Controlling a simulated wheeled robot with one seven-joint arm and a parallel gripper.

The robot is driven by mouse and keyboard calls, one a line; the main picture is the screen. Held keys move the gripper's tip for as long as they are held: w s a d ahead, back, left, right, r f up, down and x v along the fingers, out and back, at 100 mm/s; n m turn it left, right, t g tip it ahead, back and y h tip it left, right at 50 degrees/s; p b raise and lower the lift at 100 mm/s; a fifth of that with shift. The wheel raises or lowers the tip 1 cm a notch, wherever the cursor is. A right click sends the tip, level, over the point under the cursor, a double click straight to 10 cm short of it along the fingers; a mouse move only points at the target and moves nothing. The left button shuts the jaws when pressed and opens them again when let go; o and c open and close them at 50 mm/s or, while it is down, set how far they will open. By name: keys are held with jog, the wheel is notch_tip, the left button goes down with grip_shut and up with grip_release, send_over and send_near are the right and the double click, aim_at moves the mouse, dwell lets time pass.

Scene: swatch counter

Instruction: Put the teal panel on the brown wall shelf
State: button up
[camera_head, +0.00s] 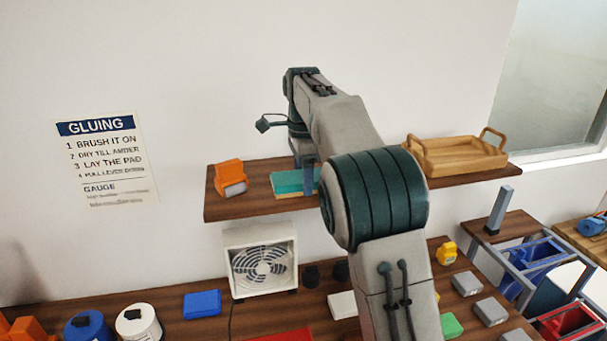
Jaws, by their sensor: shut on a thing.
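The teal panel (287,183) is at the brown wall shelf (248,202), left of its middle, with a tan edge or layer showing along its front. My gripper (309,180) points down at the panel's right part and is shut on it. My arm hides the panel's right end and the middle of the shelf. I cannot tell whether the panel rests on the shelf board or hangs just above it.
An orange object (230,176) stands on the shelf to the left, and a wooden tray (455,157) to the right. Below are a white fan (261,262), a blue block (202,305) and several small blocks on the counter (175,300).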

jog(key=shift+f, duration=0.15)
jog(key=o, duration=1.1)
jog(key=shift+c, duration=0.2)
